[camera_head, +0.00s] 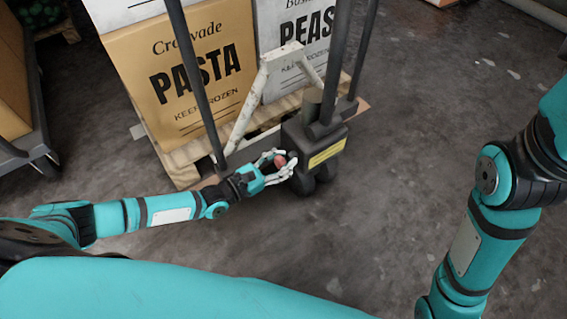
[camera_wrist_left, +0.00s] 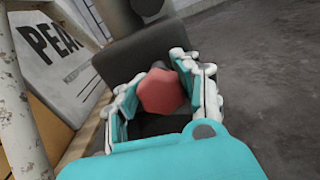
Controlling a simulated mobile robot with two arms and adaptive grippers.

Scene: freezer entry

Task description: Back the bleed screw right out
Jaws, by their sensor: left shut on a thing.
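The red head also shows large in the left wrist view (camera_wrist_left: 162,92). My left gripper (camera_head: 279,163) is shut on the red head, with one finger on each side of it. In the left wrist view the gripper's teal pads (camera_wrist_left: 155,95) flank the head. The shank behind the head is mostly hidden, so how far it is threaded in cannot be told. My right arm shows at the right, but its gripper is out of view.
The pump block belongs to a pallet jack with dark upright bars (camera_head: 345,55) and a worn white frame (camera_head: 246,105). Behind it, a PASTA box (camera_head: 185,75) and a PEAS box (camera_head: 300,40) stand on a wooden pallet (camera_head: 185,160). The concrete floor (camera_head: 440,90) to the right is clear.

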